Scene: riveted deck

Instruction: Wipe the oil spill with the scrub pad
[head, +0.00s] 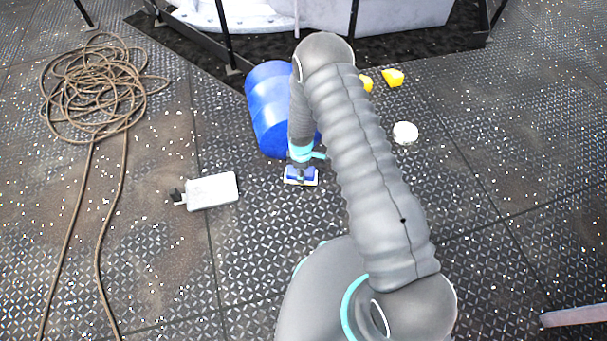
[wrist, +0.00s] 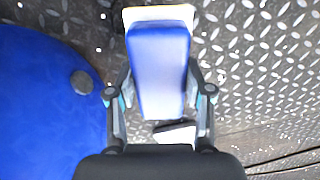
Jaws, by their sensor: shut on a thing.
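The scrub pad (head: 301,181) has a blue back and a white underside edge. My gripper (head: 300,168) is shut on it and points down at the deck in the head view. In the wrist view the pad's blue back (wrist: 158,70) lies between the two fingers of my gripper (wrist: 158,100), with the white layer showing at its far end. I cannot tell whether the pad touches the deck. No oil spill can be made out clearly in either view; my arm hides part of the deck.
A blue barrel (head: 267,110) lies close behind and left of my gripper; it also shows in the wrist view (wrist: 45,100). A white container (head: 212,191) lies to the left, with coiled rope (head: 95,90) beyond. A white round thing (head: 405,133) and yellow pieces (head: 393,77) are right.

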